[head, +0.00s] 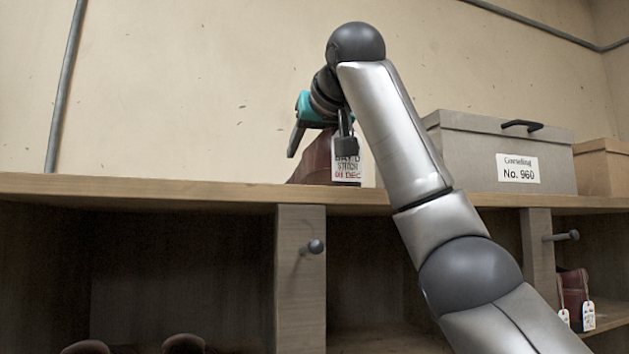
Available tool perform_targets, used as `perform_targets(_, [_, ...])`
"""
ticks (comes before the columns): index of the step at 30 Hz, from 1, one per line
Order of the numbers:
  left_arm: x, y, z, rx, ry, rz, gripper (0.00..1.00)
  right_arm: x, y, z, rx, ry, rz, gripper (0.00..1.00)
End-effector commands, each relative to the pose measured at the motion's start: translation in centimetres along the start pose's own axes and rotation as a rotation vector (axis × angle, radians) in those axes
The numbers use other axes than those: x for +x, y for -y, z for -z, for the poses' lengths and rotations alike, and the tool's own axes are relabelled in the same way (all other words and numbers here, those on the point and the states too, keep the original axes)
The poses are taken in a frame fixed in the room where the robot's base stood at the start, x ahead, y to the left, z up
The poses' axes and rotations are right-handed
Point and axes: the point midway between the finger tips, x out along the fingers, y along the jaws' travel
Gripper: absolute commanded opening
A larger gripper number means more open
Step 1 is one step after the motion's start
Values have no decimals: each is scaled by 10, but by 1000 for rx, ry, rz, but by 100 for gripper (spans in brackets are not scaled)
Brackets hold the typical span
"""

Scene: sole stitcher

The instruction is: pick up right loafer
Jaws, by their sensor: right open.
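A reddish-brown shoe (314,163), which looks like a loafer, stands on the top board of the shelf. A white paper tag (347,168) with black and red print hangs at its right side. My right gripper (319,154) is open just above it, pointing down. In the picture its two fingers are to the left and right of the upper part of the shoe. I cannot tell whether they touch it. The gripper and arm hide part of the shoe. My left gripper is not in view.
A grey lidded box (470,148) and a brown box (600,168) stand right on the wooden shelf (150,190). Pegs (313,247) stick out from the dividers. A tagged dark red item (573,293) sits in the lower right compartment. Dark rounded tops (184,344) show bottom left.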

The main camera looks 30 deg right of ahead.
Motion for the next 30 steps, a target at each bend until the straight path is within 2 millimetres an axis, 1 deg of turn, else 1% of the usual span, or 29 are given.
perform_targets(1, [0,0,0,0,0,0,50,0,0,0,0,0,0,46])
perform_targets(2, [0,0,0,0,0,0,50,0,0,0,0,0,0,42])
perform_targets(13, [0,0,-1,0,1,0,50,0,0,0,-1,0,1,1])
perform_targets(30, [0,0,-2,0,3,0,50,0,0,0,-1,1,0,0])
